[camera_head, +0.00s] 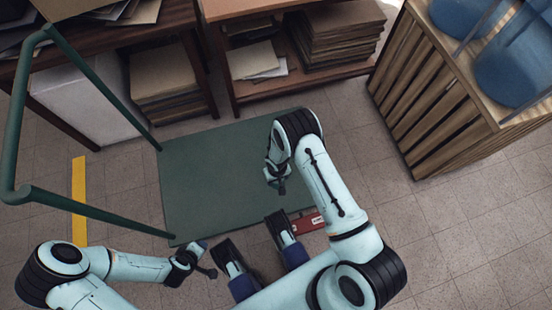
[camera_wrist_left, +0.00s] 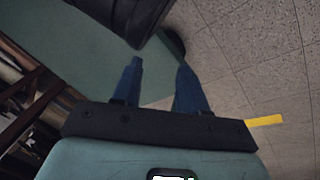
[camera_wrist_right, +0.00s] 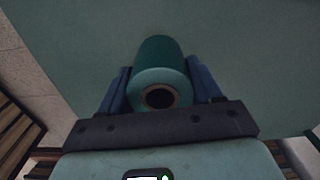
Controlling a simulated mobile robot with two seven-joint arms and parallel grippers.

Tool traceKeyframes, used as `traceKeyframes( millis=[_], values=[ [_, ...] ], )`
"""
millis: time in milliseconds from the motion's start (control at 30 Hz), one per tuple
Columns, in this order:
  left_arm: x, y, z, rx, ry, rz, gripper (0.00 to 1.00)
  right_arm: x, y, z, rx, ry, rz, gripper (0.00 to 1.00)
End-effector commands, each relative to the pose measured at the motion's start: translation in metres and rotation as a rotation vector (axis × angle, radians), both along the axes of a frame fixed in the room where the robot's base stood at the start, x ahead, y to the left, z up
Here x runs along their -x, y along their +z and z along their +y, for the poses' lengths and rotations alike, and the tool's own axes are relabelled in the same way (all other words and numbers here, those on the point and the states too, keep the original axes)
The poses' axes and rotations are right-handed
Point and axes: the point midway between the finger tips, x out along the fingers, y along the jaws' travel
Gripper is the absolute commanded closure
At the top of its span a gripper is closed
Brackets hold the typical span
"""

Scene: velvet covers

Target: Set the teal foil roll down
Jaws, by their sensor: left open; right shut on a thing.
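The teal foil roll (camera_wrist_right: 158,52) shows in the right wrist view between the fingers of my right gripper (camera_wrist_right: 160,75). Its round end with a dark hollow core faces that camera. My right gripper is shut on it, over the flat green deck of a platform cart (camera_wrist_right: 245,60). I cannot tell whether the roll touches the deck. In the head view my right gripper (camera_head: 277,182) is over the right part of the deck (camera_head: 205,180), and I cannot make out the roll there. My left gripper (camera_head: 192,258) is open and empty near the deck's near left corner; its fingers show in the left wrist view (camera_wrist_left: 158,68).
The cart's green handle (camera_head: 95,80) rises at the left. Shelves with stacked boards (camera_head: 335,35) stand behind. A slatted wooden crate (camera_head: 440,95) with blue chairs (camera_head: 515,65) on top is at the right. A yellow strip (camera_head: 79,200) marks the floor. The deck's left half is clear.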

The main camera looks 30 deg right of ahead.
Motion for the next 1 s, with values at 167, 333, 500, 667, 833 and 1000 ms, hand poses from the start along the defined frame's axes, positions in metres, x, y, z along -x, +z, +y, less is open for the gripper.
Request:
traceKeyframes(
  millis=[167,333,500,667,833,1000],
  values=[
    [0.009,-0.008,0.001,0.002,0.001,0.031,0.57,0.0,-0.013,0.0,0.0,0.001,0.0,0.72],
    [0.027,-0.025,0.003,0.006,0.003,0.09,0.57,0.0,-0.04,0.0,0.0,0.0,0.002,0.72],
    [0.033,-0.028,0.004,0.007,0.005,0.11,0.57,0.0,-0.046,0.0,0.0,0.0,-0.001,0.72],
    [0.033,-0.028,0.004,0.007,0.005,0.109,0.57,0.0,-0.045,0.0,0.0,0.0,0.0,0.72],
    [0.036,-0.031,0.005,0.008,0.006,0.12,0.57,0.0,-0.048,0.0,0.0,0.0,0.0,0.72],
    [0.038,-0.032,0.005,0.008,0.006,0.125,0.57,0.0,-0.048,0.0,0.0,0.0,0.001,0.11]
  ],
)
